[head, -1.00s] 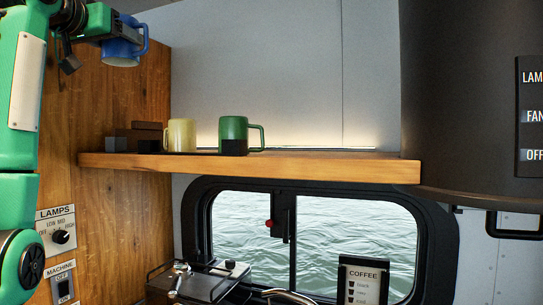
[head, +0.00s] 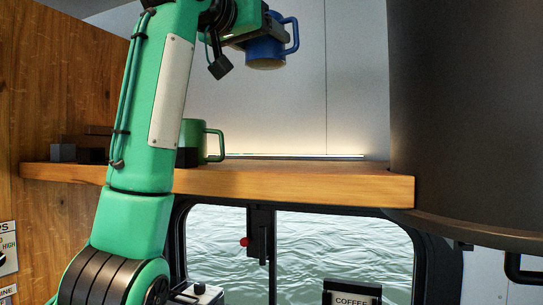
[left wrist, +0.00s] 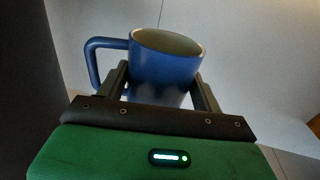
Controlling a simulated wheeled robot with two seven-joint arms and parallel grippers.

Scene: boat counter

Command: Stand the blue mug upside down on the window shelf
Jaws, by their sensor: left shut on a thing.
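The blue mug (head: 264,50) is held high above the window shelf (head: 300,184), clear of it, near the top of the head view. Its handle points right there. My left gripper (head: 245,36) is shut on the mug's body. In the left wrist view, my left gripper's fingers (left wrist: 160,88) press on both sides of the mug (left wrist: 160,75), its handle pointing left. The end facing down in the head view has a pale rim around a grey-brown hollow and looks like its mouth. My right gripper is not in view.
A green mug (head: 213,142) stands on the shelf, partly behind my left arm. Small dark blocks (head: 63,153) sit at the shelf's left end. The shelf's right half is bare. A large dark cylinder (head: 460,110) borders it on the right; a window (head: 330,250) lies below.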

